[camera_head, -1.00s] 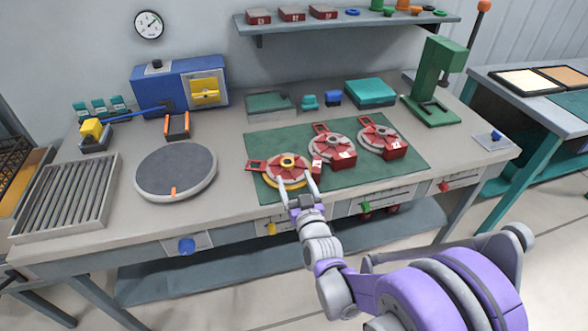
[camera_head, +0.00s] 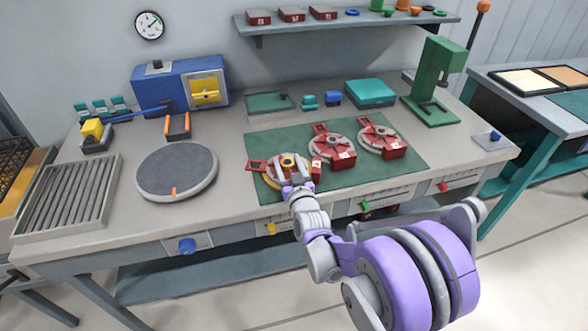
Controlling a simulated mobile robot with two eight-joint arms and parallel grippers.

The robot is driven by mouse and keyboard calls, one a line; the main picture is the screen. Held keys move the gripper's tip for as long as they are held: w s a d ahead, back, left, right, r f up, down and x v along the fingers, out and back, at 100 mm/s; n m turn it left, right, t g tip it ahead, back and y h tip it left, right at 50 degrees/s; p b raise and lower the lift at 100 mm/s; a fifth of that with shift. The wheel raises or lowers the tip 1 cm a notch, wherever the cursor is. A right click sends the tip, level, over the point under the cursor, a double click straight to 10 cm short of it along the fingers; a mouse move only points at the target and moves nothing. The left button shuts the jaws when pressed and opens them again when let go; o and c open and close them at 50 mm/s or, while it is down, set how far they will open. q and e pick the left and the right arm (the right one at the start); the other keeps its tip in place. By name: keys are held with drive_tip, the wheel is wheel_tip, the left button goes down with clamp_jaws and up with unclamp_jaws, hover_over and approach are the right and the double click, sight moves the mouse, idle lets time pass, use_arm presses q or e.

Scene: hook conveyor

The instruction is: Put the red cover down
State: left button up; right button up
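Three round grey units with red handles and red blocks lie on the green mat (camera_head: 400,183). On the front-left unit (camera_head: 262,181) a yellow ring and a yellow hub (camera_head: 287,161) show, with a red handle (camera_head: 255,166) at its left. Red parts surround the hub, but I cannot tell the red cover's outline apart from them. My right gripper (camera_head: 296,180) is over the front edge of this unit, close to its red block. It hides part of the unit, and its finger gap is not clear. The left gripper is out of view.
The other two units (camera_head: 332,146) (camera_head: 380,138) stand close on the right. A round grey turntable (camera_head: 176,172) and a roller rack (camera_head: 66,198) are to the left. A green press (camera_head: 437,85) stands back right. The mat's right front is clear.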

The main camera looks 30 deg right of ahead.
clamp_jaws()
idle(1.1)
